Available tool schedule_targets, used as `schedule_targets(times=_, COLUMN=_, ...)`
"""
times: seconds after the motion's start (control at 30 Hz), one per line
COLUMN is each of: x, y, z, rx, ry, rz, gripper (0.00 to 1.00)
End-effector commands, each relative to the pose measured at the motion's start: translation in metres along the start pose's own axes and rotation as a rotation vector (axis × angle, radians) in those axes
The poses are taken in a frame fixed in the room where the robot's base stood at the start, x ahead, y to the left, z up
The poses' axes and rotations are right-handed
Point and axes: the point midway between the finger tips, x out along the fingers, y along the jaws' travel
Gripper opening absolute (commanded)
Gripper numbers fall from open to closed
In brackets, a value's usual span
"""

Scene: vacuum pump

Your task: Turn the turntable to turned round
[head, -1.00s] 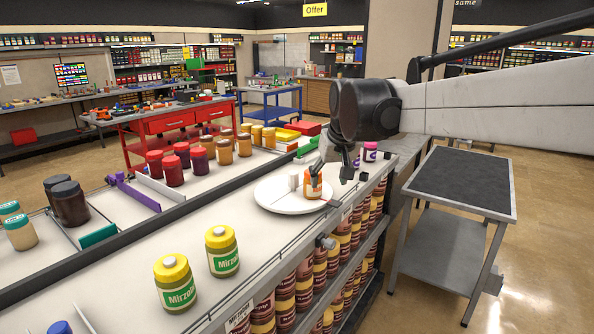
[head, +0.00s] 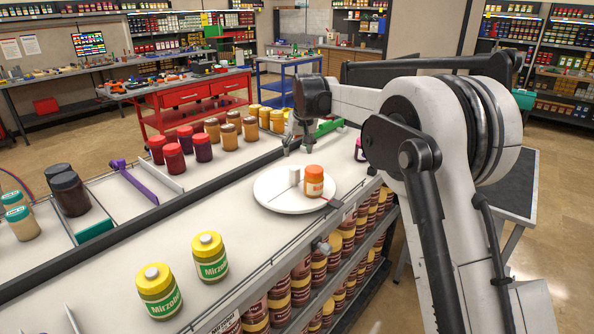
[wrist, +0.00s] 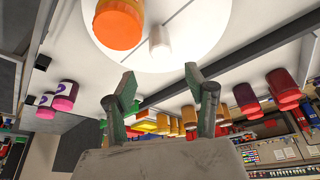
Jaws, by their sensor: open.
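The turntable (head: 280,202) is a white round disc on the long white counter. On it stand an orange-lidded jar (head: 313,181), right of centre, and a short white peg (head: 294,176). A thin reddish strip (head: 331,202) shows at the disc's front right edge. My gripper (head: 297,147) is open and empty, at the far side of the disc and apart from the jar and peg. In the wrist view the spread fingers (wrist: 160,82) point toward the turntable (wrist: 205,40), with the peg (wrist: 160,42) and jar (wrist: 119,26) past the fingertips.
Two yellow-lidded jars (head: 211,257) stand at the counter's front left. Rows of red and amber jars (head: 173,158) line the far side. A purple jar (head: 360,150) stands right of the turntable, close to my arm. The counter around the disc's left is clear.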

Motion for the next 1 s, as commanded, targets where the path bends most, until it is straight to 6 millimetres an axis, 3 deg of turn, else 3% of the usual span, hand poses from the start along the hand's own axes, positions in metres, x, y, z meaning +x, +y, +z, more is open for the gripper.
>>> schedule_targets(times=0.17, x=0.019, y=0.0, z=0.0, rx=0.0, ry=0.0, rz=0.0, gripper=0.5)
schedule_targets(times=0.7, x=0.113, y=0.0, z=0.0, rx=0.0, ry=0.0, rz=0.0, gripper=0.5)
schedule_targets(times=1.0, x=0.134, y=0.0, z=0.0, rx=0.0, ry=0.0, rz=0.0, gripper=0.5)
